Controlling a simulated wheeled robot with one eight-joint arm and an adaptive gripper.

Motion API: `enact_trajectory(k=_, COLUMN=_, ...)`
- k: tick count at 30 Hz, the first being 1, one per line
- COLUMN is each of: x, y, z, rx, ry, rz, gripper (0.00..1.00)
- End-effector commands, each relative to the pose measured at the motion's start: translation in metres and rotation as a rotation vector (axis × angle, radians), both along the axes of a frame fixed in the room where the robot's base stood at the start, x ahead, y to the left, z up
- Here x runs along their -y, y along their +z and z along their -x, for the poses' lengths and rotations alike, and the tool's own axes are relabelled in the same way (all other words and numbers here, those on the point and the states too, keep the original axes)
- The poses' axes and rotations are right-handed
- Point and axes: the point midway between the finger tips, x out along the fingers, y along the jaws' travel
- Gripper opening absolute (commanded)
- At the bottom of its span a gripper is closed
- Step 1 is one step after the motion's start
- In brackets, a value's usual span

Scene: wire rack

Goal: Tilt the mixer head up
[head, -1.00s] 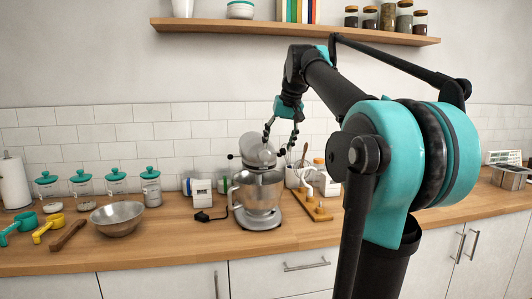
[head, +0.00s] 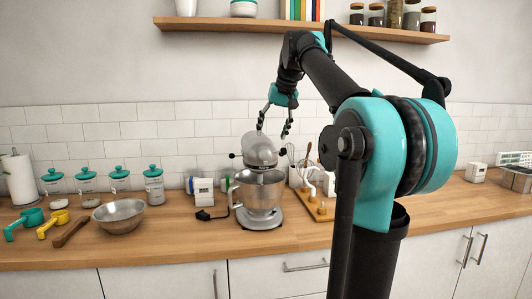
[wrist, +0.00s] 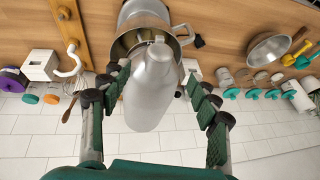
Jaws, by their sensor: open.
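The grey stand mixer (head: 260,217) stands on the wooden counter with its metal bowl (head: 257,190) in front. Its rounded mixer head (head: 260,151) sits over the bowl; its exact tilt is hard to judge. My gripper (head: 274,128) is open and points down, just above the head. In the wrist view the mixer head (wrist: 148,95) lies between the spread fingers of my gripper (wrist: 156,80), with one finger on each side. Contact cannot be told. The bowl (wrist: 180,36) opens beyond the head there.
A white box (head: 203,191) stands left of the mixer, and a board (head: 322,208) with small items lies right. A steel bowl (head: 120,215) and lidded jars (head: 153,186) are further left. The wooden shelf (head: 300,29) is above.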

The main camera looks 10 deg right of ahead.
Motion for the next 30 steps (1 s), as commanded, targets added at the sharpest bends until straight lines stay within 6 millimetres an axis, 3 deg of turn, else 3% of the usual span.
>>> enact_trajectory(k=6, x=-0.008, y=-0.040, z=-0.017, rx=0.000, ry=0.000, rz=0.000, gripper=0.61)
enact_trajectory(k=13, x=-0.014, y=-0.070, z=-0.030, rx=0.000, ry=0.001, rz=0.000, gripper=0.61)
enact_trajectory(k=27, x=-0.016, y=-0.081, z=-0.034, rx=0.000, ry=0.000, rz=0.000, gripper=0.61)
enact_trajectory(k=30, x=-0.016, y=-0.081, z=-0.034, rx=0.000, ry=0.000, rz=0.000, gripper=0.49)
